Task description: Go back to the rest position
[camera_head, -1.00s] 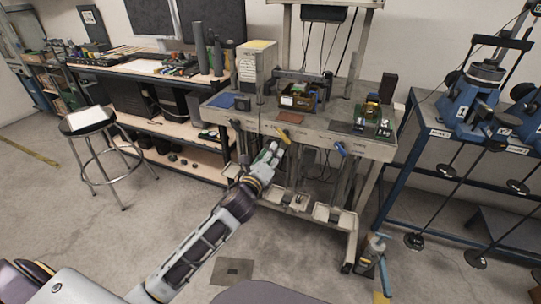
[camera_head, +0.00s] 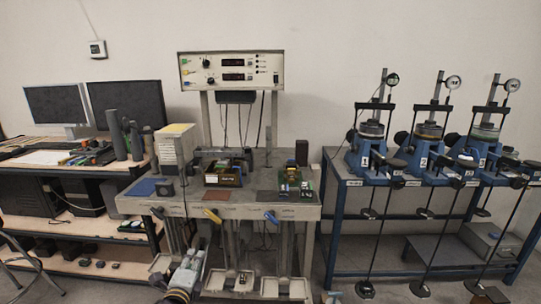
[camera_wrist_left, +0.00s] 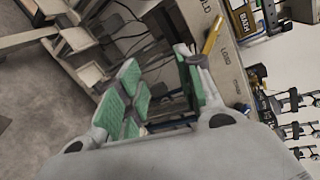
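My left gripper (camera_head: 190,264) shows at the bottom of the head view, in front of the workbench and below its front edge. In the left wrist view its green-padded fingers (camera_wrist_left: 160,88) are spread apart, with nothing held between them. The yellow lever (camera_head: 212,215) sticks out of the bench front, up and right of the gripper in the head view. In the left wrist view the yellow lever (camera_wrist_left: 213,35) is outside the right-hand finger; whether they touch is unclear. A blue lever (camera_head: 271,217) is further right. My right gripper is not in view.
The bench (camera_head: 300,212) carries a control panel (camera_head: 231,71) on posts, with trays (camera_head: 239,283) below its top. A desk with monitors (camera_head: 127,107) is at left. A blue rack (camera_head: 335,205) with several gauge devices stands at right.

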